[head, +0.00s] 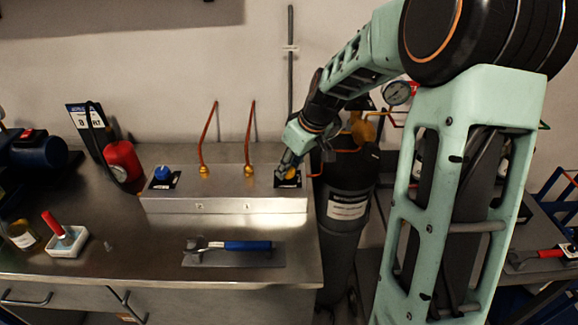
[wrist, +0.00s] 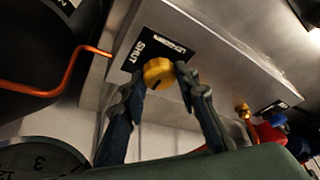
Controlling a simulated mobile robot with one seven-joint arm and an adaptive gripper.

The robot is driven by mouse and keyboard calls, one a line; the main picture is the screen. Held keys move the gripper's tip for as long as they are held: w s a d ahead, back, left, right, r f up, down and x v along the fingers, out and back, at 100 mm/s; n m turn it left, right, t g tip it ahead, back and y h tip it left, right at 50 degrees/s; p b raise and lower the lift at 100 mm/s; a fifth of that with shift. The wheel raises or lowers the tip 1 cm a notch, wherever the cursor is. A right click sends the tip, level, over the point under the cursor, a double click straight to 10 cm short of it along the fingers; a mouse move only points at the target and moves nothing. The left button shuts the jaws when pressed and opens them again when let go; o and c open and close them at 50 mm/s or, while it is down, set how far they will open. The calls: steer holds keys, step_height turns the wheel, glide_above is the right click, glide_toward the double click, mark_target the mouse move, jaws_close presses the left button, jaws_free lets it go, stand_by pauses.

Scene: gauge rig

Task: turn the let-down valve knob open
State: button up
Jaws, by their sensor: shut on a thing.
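The yellow valve knob (wrist: 158,72) sits on a black plate (wrist: 150,48) at the right end of the metal gauge box (head: 225,205). The plate reads SHUT, with a second word beside it that is hard to read. My gripper (wrist: 162,82) is shut on the knob, one finger on each side of it. A dark line shows on the knob's face. In the head view, my gripper (head: 286,168) comes down on the knob (head: 292,173) from above and hides part of it.
A blue knob (head: 161,173) is at the box's left end, and two copper tubes (head: 249,135) rise between the knobs. A dark cylinder (head: 345,225) and a dial gauge (head: 397,93) stand right of the bench. A blue-handled tool (head: 245,245) lies in front.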

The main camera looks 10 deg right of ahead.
steer(key=o, duration=1.1)
steer(key=shift+o, duration=0.2)
steer(key=v, duration=1.2)
steer(key=shift+a, duration=0.1)
